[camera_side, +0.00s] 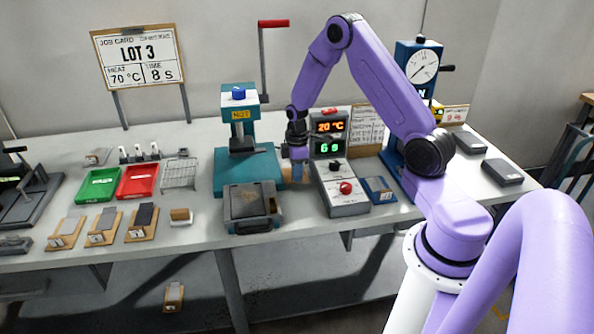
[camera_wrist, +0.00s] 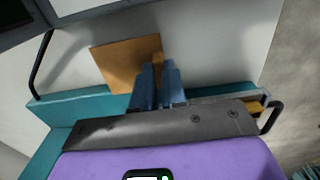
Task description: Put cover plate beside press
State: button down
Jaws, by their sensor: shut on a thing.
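My gripper (camera_side: 297,170) is low over the table, between the teal press (camera_side: 239,165) and the control box. In the wrist view its two blue fingers (camera_wrist: 160,72) are close together. A tan square plate (camera_wrist: 112,62) shows at the fingertips; I take it as the cover plate. In the side view a tan patch (camera_side: 285,172) shows beside the press base, partly hidden by my gripper. The grasp itself is hidden, and I cannot tell whether the plate touches the table. The press base also shows in the wrist view (camera_wrist: 75,104).
The control box (camera_side: 343,190) with lit readouts stands close to the right of my gripper. Green (camera_side: 98,185) and red (camera_side: 138,180) trays and a wire basket (camera_side: 180,172) stand to the left.

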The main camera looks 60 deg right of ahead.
jog(key=shift+f, duration=0.3)
jog(key=c, duration=1.2)
grip_release()
notch_tip(320, 180, up, 12)
jog(key=s+a+r+n, duration=0.1)
jog(key=s+a+r, duration=0.1)
jog(key=a, duration=0.3)
jog(key=s+a+r, duration=0.2)
jog(key=a, duration=0.4)
jog(key=s+a+r+n, duration=0.2)
jog(key=s+a+r, duration=0.2)
jog(key=s+a, duration=0.95)
jog(key=shift+n, duration=0.3)
jog(key=s, duration=0.4)
jog(key=s+d, duration=0.1)
jog(key=s, duration=0.3)
jog(key=s+d, duration=0.1)
jog(key=s, duration=0.3)
jog(key=shift+r, duration=0.1)
